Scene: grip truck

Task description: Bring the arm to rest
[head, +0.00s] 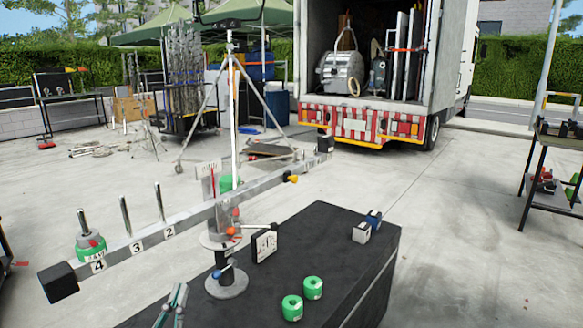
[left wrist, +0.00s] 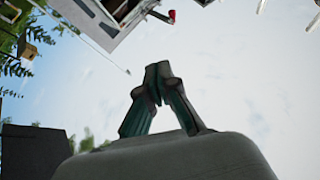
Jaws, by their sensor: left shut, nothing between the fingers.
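My left gripper (head: 178,290) shows only as its greenish fingers at the bottom edge of the head view, beside the left part of a black case top. In the left wrist view the left gripper (left wrist: 157,75) has its two fingertips together with nothing between them. It holds nothing. The rest of my left arm is hidden below the frame in the head view. My right gripper is not in view.
A balance beam (head: 135,247) with numbered pegs and a green weight (head: 90,247) stands on the black case (head: 345,240). Two green rolls (head: 303,298) lie on the case. A tripod (head: 232,90) and an open truck (head: 375,75) stand behind.

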